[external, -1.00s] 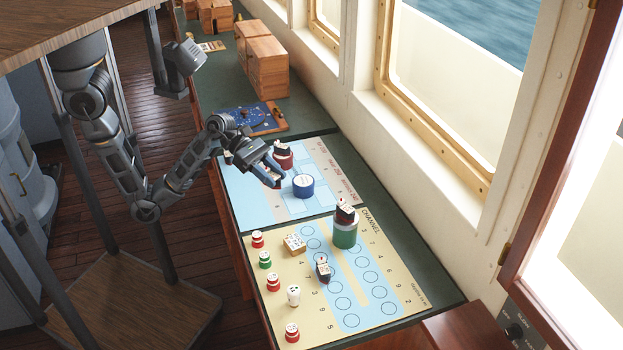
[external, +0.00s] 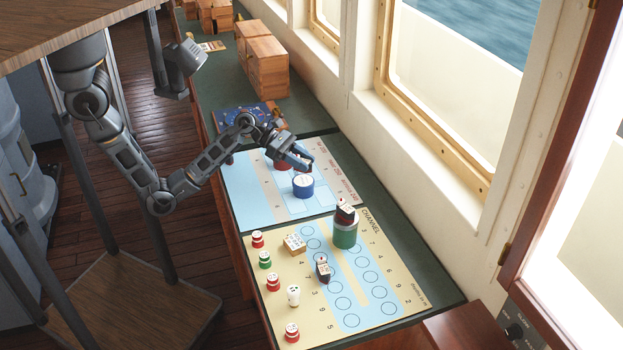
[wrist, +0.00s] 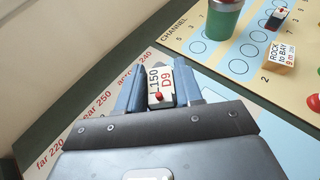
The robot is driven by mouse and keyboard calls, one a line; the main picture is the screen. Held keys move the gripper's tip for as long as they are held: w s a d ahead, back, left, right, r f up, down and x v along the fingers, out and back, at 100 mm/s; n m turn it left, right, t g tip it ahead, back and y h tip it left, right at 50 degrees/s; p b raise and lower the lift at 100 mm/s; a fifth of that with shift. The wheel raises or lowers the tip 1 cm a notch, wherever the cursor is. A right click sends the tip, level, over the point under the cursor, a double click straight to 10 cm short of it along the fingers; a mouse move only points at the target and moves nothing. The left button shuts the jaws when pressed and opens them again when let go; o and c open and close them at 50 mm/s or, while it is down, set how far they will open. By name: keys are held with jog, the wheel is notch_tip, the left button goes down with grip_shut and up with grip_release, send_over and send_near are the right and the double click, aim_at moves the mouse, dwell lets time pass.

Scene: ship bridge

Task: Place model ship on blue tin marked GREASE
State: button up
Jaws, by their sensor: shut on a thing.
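My gripper (external: 302,164) is shut on a model ship (wrist: 160,86). In the wrist view the ship has a white deck marked "L150 D9" and a small red funnel, with blue fingers on both sides. In the external view the ship is mostly hidden by the fingers. The blue tin (external: 303,188) with a white top stands upright on the near part of the blue board, just below my gripper in the picture. Its lettering is too small to read. The tin does not show in the wrist view, and the height of the ship above it cannot be told.
A red tin (external: 281,165) stands partly hidden behind my gripper. A green tin (external: 345,236) with a ship (external: 346,210) on top stands on the channel board (external: 395,315). Another ship (external: 323,266), a lettered block (external: 294,243) and several small pieces stand there too.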

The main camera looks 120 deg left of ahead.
jog(key=shift+f, duration=1.95)
jog(key=shift+f, duration=0.1)
jog(key=o, duration=1)
jog(key=v, duration=1.2)
